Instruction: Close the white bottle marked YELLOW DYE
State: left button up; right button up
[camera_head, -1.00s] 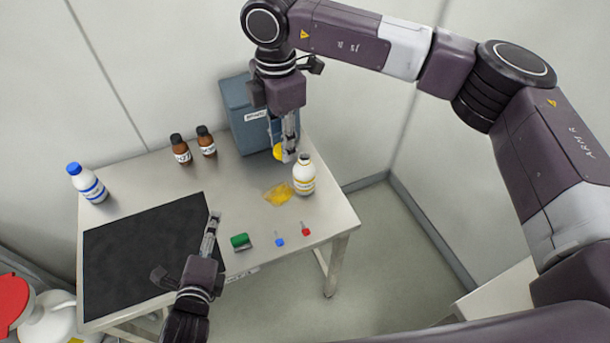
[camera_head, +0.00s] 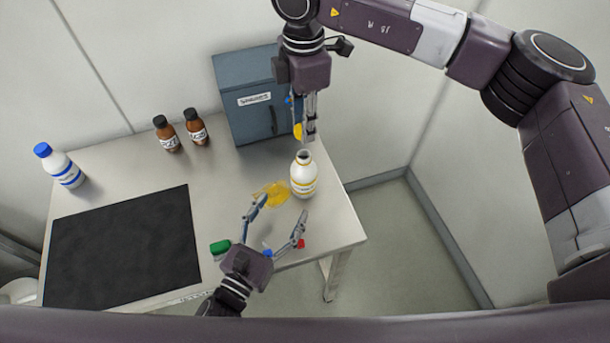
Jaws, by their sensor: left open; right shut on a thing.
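The white bottle with yellow bands (camera_head: 304,180) stands upright near the table's right edge. Its neck is open, with no cap on it. My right gripper (camera_head: 304,135) is shut on a yellow cap (camera_head: 298,131), just above and behind the bottle's mouth in the picture, apart from it. The gripper's finger partly hides the cap. My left gripper (camera_head: 280,207) is open and empty, its fingers spread in front of the bottle and pointing towards it. A yellow spill (camera_head: 270,193) lies on the table left of the bottle.
A blue-grey cabinet box (camera_head: 252,98) stands behind. Two brown bottles (camera_head: 168,136) (camera_head: 196,129) and a blue-capped white bottle (camera_head: 61,167) stand left. A black mat (camera_head: 125,250) covers the front left. Green (camera_head: 220,247), blue (camera_head: 267,253) and red (camera_head: 301,244) small items lie near my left gripper.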

pick_arm(q)
jog(key=x, duration=1.2)
jog(key=shift+c, duration=0.2)
jog(key=c, duration=1.7)
jog(key=shift+c, duration=0.2)
pick_arm(e)
send_over(304, 154)
jog(key=shift+f, duration=2.5)
